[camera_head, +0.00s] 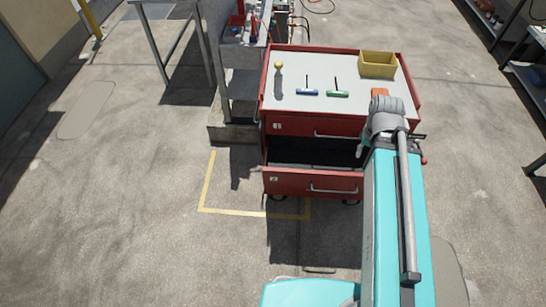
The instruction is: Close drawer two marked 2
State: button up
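The red tool cabinet (290,47) stands in the middle of the head view. Drawer two (295,185), with a small label 2 at its left, is pulled out toward me. Its dark inside shows behind the red front, and a pale bar handle (333,190) runs across that front. Drawer one (297,127), labelled 1, sits above it and looks shut. My teal and grey arm reaches up over the cabinet's right side and covers the right end of both drawers. My gripper is not clearly visible; the arm hides that area.
On the cabinet top are a yellow bin (378,65), a yellow-knobbed object (279,66), a blue-handled tool (307,92), a green-handled tool (337,93) and an orange item (379,92). A grey bench (238,85) stands left. Shelves (525,80) stand right. Floor left is clear.

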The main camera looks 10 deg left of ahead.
aim_at(284, 166)
jog(key=u, duration=0.1)
jog(key=k, duration=0.35)
jog(key=u, duration=0.6)
